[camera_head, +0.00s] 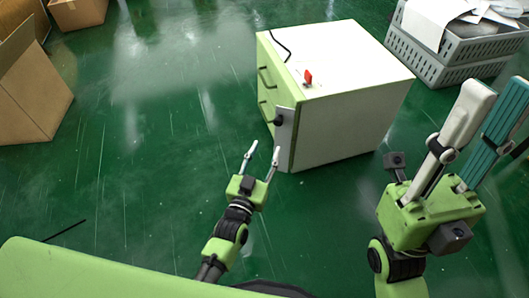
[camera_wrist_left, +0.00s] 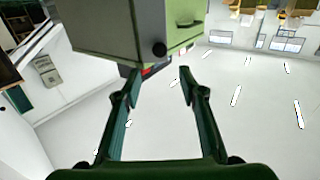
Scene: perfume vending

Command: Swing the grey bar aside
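The grey bar (camera_head: 284,140) stands upright at the right front edge of a white cabinet (camera_head: 345,115) with green drawer fronts. A black knob (camera_head: 278,120) sits on the bar; the knob also shows in the left wrist view (camera_wrist_left: 160,49). My left gripper (camera_head: 264,148) is open and empty, low in front of the bar, its right finger close to the bar's lower end. I cannot tell whether they touch. In the left wrist view my left gripper (camera_wrist_left: 158,71) has its fingers apart below the knob. My right gripper (camera_head: 497,88) is open and empty, right of the cabinet.
A red switch-like piece (camera_head: 308,77) and a black cable (camera_head: 281,45) are on the cabinet top. Grey crates (camera_head: 450,65) stand at the back right. Cardboard boxes (camera_head: 35,95) stand at the left. The green floor left of the cabinet is clear.

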